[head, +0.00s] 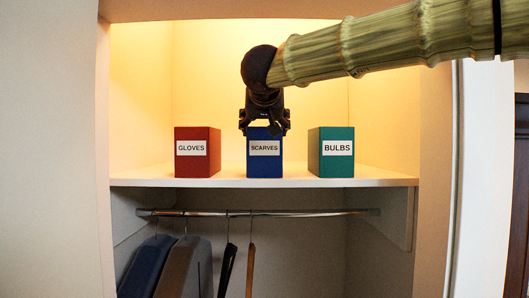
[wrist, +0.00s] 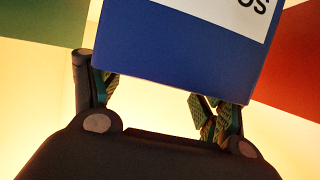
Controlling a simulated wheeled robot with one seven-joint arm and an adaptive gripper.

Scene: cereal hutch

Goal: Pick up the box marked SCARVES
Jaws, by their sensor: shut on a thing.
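The blue box marked SCARVES (head: 264,167) is upright on the shelf, in the middle of a row of three. Its base looks level with those of its neighbours. My gripper (head: 265,131) reaches down on it from above, with a finger at each side of its upper part. In the wrist view the blue box (wrist: 180,45) fills the top middle, part of its white label showing upside down. My gripper (wrist: 160,97) is shut on the box there, and the finger contact is partly hidden.
A red box marked GLOVES (head: 197,167) stands to the left and a green box marked BULBS (head: 331,166) to the right, each with a gap. The shelf (head: 150,180) has side walls. Below, a rail (head: 300,212) carries several hangers and garments.

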